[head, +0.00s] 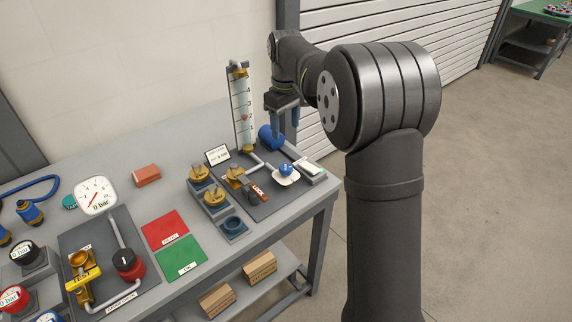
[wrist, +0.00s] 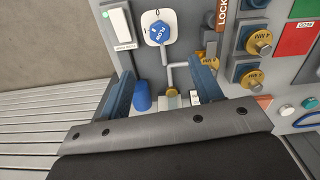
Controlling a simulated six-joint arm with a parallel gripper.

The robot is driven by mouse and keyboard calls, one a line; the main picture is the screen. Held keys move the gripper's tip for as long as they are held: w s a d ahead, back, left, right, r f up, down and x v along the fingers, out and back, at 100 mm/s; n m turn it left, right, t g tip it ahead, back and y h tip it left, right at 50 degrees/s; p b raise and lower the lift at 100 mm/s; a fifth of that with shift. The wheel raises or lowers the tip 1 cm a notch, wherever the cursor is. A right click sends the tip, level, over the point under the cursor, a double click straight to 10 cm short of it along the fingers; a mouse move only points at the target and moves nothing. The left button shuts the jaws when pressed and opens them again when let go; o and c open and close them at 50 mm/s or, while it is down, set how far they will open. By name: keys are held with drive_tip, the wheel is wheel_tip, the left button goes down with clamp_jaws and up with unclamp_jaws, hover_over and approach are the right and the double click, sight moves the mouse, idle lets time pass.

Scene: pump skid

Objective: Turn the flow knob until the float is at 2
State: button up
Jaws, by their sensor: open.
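The blue flow knob (head: 287,170) sits on a white plate at the right of the pump panel. In the wrist view the knob (wrist: 159,31) reads FLOW, with a 0 mark on its plate. The upright flow tube (head: 240,108) has a numbered scale and a small red float (head: 243,117) below the 3; its exact reading is too small to tell. My gripper (head: 286,128) is open and empty, raised above the back of the bench, behind the knob. In the wrist view its fingers (wrist: 165,82) are wide apart, with the knob beyond their tips.
A blue cylinder (head: 269,137) lies beneath my gripper. Red (head: 165,229) and green (head: 181,258) mats lie left.

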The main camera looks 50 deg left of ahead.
sight(286, 167)
wheel_tip(286, 167, down, 15)
drive_tip(key=shift+r, duration=0.15)
drive_tip(key=c, duration=1)
drive_tip(key=shift+m, duration=0.9)
drive_tip(key=o, duration=1)
drive_tip(key=shift+r, duration=0.1)
wheel_tip(286, 167, up, 17)
drive_tip(key=shift+r, duration=0.15)
